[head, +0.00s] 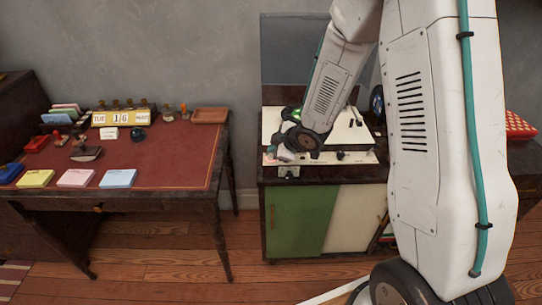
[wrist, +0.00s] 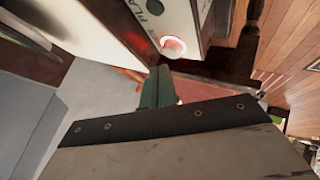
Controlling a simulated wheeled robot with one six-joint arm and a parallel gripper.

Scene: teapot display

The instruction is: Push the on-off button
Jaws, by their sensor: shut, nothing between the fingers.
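A round pale button with a lit red ring (wrist: 173,47) shows in the wrist view, on the edge of a pale device with dark lettering. I take it for the on-off button. My gripper (wrist: 157,85) is shut and empty, its green fingers pointing up at the button. The fingertips are just below it in the picture; I cannot tell whether they touch. In the head view the pale device (head: 363,133) sits on a cabinet. My gripper (head: 276,151) is at its front left corner, and my wrist hides part of the device and the button.
The cabinet (head: 297,221) has a green and a white door. A dark upright panel (head: 285,60) stands behind the device. A red-topped desk (head: 178,160) with stationery and a date display (head: 120,117) is on the left. Open wooden floor (head: 160,246) lies in front.

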